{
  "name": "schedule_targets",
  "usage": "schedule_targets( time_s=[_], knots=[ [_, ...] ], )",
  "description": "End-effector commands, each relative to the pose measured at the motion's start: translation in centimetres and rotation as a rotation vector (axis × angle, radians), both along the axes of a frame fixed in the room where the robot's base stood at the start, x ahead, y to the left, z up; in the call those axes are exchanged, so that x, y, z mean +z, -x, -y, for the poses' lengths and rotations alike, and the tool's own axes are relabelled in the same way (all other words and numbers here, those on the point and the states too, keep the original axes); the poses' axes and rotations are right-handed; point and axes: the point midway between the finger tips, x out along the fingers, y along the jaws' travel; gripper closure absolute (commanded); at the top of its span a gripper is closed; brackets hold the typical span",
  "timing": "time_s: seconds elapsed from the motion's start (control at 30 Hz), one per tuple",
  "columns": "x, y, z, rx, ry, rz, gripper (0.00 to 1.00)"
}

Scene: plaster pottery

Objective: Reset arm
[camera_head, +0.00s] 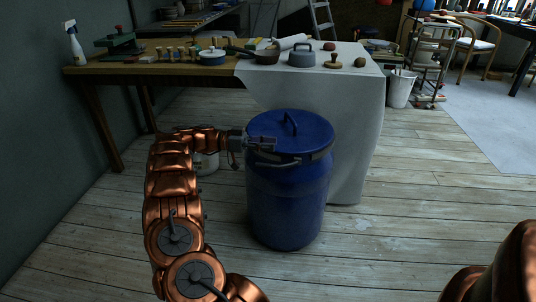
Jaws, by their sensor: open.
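My copper-coloured arm (172,190) rises from the bottom of the head view and bends right at its top. My gripper (262,143) is at the upper left side of a large blue barrel (287,205). The barrel stands upright on the floor, with its blue lid (298,128) on top and a raised handle on the lid. The gripper is open and overlaps the lid's left edge in the picture. I cannot tell whether it touches the lid. Nothing shows between its fingers.
Behind the barrel stands a wooden table (160,70) with a white cloth (352,105), holding pots, a pan and small tools. A white bucket (400,88) stands at the back right. A dark wall (40,140) lies at left. The floor right of the barrel is clear.

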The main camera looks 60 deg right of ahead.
Motion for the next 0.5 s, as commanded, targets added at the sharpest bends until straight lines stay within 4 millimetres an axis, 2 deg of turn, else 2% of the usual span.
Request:
schedule_targets(
  time_s=[0.17,0.5],
  knots=[
    [1.1,0.01,-0.03,0.0,-0.001,0.0,0.54],
    [1.22,0.01,-0.01,0.0,-0.001,-0.002,0.54]
  ],
)
